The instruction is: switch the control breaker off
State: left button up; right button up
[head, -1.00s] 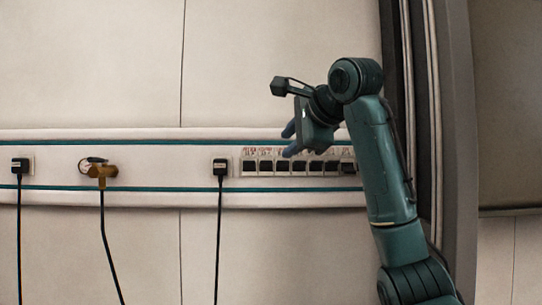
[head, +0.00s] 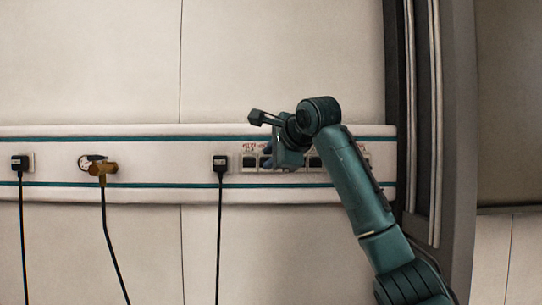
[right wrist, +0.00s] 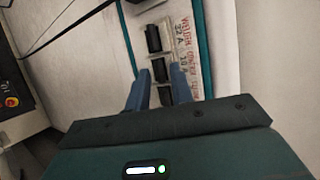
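A row of dark breakers sits in a white wall strip, partly hidden by my right gripper in the head view. In the right wrist view the first breaker (right wrist: 153,38) stands beside a label that seems to read WELDER 32 A. The breaker after it (right wrist: 160,70) is beside a label that seems to read CONTROL 10 A. My right gripper (head: 268,155) is in front of the left part of the row. In the right wrist view its two blue fingers (right wrist: 159,75) are apart with nothing held. I cannot tell any contact or the switch positions. My left gripper is not in view.
A black plug (head: 220,162) with a hanging cable is just left of the breakers. A brass fitting with a gauge (head: 102,168) and another black plug (head: 20,163) are further left. A dark vertical frame (head: 397,80) stands right of the strip.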

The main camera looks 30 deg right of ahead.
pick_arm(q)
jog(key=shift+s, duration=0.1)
pick_arm(e)
grip_shut()
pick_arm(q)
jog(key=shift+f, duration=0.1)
